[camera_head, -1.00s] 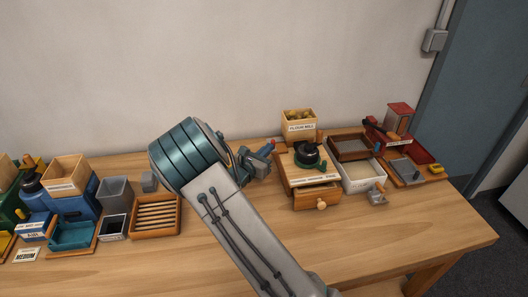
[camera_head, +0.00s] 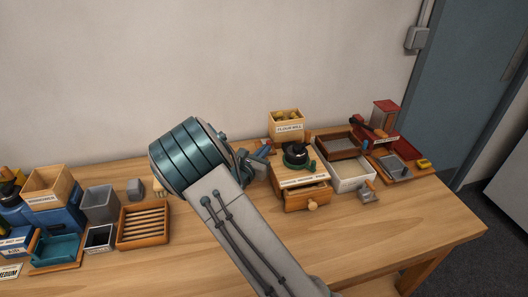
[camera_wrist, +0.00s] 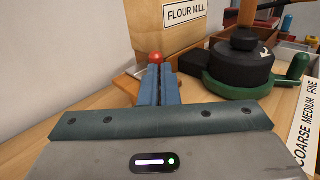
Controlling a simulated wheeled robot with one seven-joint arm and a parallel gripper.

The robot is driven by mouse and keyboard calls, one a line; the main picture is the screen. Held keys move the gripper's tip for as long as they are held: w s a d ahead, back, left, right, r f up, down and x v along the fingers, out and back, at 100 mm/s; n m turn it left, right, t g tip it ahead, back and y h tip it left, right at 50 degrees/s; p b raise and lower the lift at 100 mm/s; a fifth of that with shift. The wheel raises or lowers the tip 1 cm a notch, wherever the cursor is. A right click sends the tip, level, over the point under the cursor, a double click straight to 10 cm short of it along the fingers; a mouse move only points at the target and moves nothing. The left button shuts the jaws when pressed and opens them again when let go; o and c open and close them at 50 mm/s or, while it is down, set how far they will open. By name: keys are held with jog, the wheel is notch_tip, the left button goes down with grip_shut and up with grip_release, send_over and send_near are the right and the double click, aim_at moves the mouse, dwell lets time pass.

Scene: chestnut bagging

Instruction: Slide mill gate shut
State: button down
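The mill (camera_head: 301,172) stands on the bench right of my arm, with a black and green round top and a partly pulled-out wooden drawer (camera_head: 308,200). A wooden hopper labelled FLOUR MILL (camera_head: 287,129) stands behind it and also shows in the wrist view (camera_wrist: 185,30). A small red knob (camera_wrist: 156,58) shows at the tips of my gripper (camera_wrist: 158,72), left of the green and black top. My gripper's blue fingers lie close together and look shut. I cannot tell whether they touch the knob. The gate plate itself is not clearly visible.
A white-walled tray (camera_head: 352,182), a brown tray (camera_head: 342,145) and a red device (camera_head: 384,117) stand right of the mill. A slatted wooden tray (camera_head: 143,226) and grey bin (camera_head: 100,204) stand left. The bench front is clear.

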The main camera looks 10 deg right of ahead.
jog(key=b+v, duration=0.1)
jog(key=v, duration=1.3)
jog(key=shift+b, duration=0.35)
jog(key=shift+a, duration=0.1)
dwell(0.6)
